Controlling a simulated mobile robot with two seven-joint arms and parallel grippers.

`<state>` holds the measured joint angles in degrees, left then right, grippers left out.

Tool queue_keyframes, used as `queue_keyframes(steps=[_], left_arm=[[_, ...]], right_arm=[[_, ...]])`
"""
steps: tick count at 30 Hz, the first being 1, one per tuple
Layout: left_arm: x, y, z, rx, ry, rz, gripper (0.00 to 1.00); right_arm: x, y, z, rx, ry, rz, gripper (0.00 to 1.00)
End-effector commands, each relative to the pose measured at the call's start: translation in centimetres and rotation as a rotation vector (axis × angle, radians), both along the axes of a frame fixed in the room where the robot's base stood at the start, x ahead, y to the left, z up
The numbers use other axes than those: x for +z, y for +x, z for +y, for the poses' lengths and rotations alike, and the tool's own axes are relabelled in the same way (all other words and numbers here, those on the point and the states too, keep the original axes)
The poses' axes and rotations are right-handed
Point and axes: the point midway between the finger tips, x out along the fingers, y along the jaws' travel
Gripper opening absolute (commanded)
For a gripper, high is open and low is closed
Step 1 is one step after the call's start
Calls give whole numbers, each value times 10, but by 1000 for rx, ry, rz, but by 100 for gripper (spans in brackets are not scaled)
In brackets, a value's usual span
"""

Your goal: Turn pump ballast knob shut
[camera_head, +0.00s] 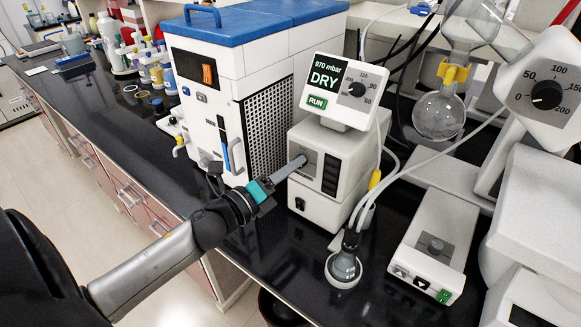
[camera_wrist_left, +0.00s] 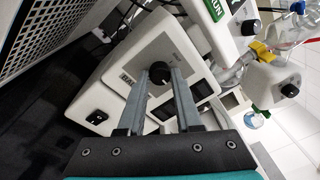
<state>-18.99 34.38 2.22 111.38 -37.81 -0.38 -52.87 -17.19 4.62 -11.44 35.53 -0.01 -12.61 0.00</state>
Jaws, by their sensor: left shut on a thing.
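The pump (camera_head: 331,172) is a white box with a controller head (camera_head: 342,92) on top, which reads 970 mbar, DRY and RUN. My left gripper (camera_head: 301,160) reaches the pump's front panel from the left. In the left wrist view, the round black ballast knob (camera_wrist_left: 159,72) sits between the tips of my left gripper's fingers (camera_wrist_left: 160,78), which are shut on it. The knob is mostly hidden by the fingers in the head view. My right gripper is not in view.
A blue-topped white unit (camera_head: 216,90) stands left of the pump. A round flask (camera_head: 440,115), tubing and a small flat device (camera_head: 433,246) are to the right. A bulb-shaped glass piece (camera_head: 344,268) stands in front. The black bench (camera_head: 90,112) is clear along its left front.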

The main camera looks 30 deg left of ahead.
Motion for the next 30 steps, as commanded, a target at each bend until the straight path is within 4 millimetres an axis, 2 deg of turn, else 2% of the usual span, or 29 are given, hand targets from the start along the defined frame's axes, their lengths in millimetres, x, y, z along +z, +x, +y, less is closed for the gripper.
queue_keyframes(steps=[1,6,20,30], left_arm=[[0,0,0,0,0,0,16],[0,0,0,0,-1,0,0],[0,0,0,1,-35,3,0],[0,0,1,4,-246,19,0]], right_arm=[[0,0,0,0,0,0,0],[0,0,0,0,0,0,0],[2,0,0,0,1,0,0],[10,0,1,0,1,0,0]])
